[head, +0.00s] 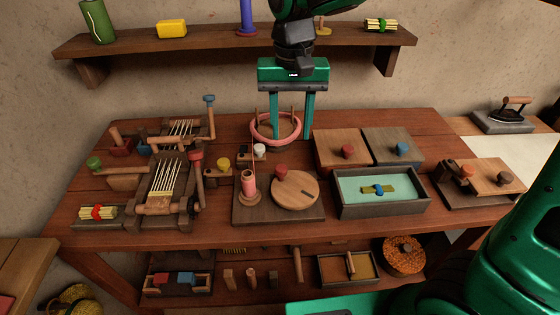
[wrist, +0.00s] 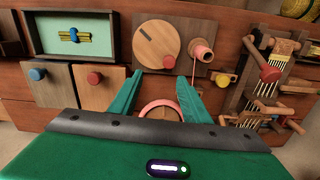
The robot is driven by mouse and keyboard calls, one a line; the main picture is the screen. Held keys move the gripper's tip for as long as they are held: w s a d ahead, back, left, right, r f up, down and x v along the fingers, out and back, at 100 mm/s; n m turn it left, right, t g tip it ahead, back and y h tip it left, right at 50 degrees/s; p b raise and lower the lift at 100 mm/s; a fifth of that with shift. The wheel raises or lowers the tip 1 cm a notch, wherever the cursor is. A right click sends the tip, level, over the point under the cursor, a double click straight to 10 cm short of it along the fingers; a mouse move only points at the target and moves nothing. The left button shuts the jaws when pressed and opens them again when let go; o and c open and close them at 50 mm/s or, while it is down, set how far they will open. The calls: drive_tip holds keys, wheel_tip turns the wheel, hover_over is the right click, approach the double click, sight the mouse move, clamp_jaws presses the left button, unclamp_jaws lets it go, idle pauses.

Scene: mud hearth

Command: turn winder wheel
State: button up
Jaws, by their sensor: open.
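The winder wheel (head: 296,191) is a round wooden disc with a red knob (head: 281,170), set on a dark board (head: 250,213) on the table. In the wrist view the wheel (wrist: 158,42) lies beyond my fingertips. A pink spool (head: 248,183) stands on the board left of the wheel, with a strand rising towards a pink ring (head: 256,133). My gripper (head: 291,137) is open and points down behind the wheel, over the pink ring. It also shows in the wrist view (wrist: 158,86), with nothing between its fingers and apart from the wheel.
Small wooden looms (head: 168,185) stand to the left. A lidded box (head: 341,147) and a teal-lined tray (head: 350,207) stand close on the right. A shelf (head: 220,43) with several items runs along the wall behind. The table front (head: 215,230) has a clear strip.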

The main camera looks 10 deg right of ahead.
sight(281, 167)
drive_tip(key=f, duration=0.3)
drive_tip(key=a+f, duration=0.1)
drive_tip(key=f, duration=0.3)
drive_tip(key=a+f, duration=0.1)
drive_tip(key=f, duration=0.3)
